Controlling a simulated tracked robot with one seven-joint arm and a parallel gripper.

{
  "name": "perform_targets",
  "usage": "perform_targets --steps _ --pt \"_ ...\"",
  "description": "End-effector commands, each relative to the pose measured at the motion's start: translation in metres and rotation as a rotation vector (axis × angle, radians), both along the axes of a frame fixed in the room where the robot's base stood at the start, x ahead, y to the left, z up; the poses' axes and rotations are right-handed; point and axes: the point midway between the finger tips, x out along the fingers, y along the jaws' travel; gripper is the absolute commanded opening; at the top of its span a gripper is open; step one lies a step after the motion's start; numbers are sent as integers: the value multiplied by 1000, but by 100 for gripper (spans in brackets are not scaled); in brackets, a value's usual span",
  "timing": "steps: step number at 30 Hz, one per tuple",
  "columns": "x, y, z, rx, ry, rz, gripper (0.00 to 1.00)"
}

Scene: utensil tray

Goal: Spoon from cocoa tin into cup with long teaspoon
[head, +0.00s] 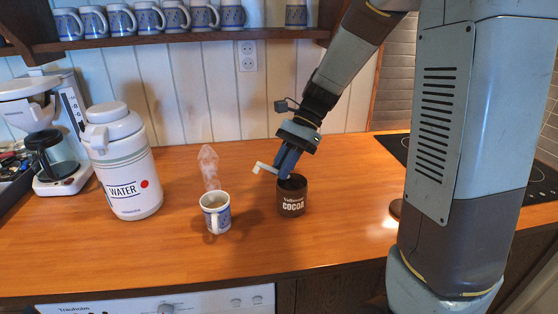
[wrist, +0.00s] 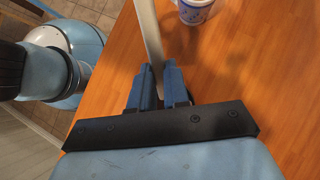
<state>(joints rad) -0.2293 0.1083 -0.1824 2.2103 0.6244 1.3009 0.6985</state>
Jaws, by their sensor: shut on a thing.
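The brown cocoa tin (head: 291,203) stands upright on the counter, its mouth partly hidden by my gripper. My gripper (head: 285,168) hangs low over the tin, its blue fingers shut on the long teaspoon. In the wrist view the spoon's pale handle (wrist: 149,35) runs between the fingertips (wrist: 159,85). In the head view a pale piece that looks like the handle (head: 264,169) sticks out left of the fingers. I cannot see the spoon's bowl. The blue-and-white cup (head: 216,216) stands upright left of the tin, steaming; it also shows in the wrist view (wrist: 195,10).
A white water jug (head: 127,170) stands left of the cup, with a coffee maker (head: 60,140) behind it. Several mugs (head: 146,18) line the shelf above. A dark hob (head: 397,147) lies at the right. The wooden counter (head: 130,250) in front is clear.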

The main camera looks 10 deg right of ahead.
Motion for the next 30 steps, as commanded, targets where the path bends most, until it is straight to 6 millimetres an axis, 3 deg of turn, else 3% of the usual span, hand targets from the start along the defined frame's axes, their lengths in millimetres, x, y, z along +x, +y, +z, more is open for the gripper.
perform_targets --steps 7,23,30 --pt "2 -3 -17 -1 1 0 0" --pt "2 -2 24 -5 -6 1 0" --pt "-8 11 34 -141 -100 6 0"
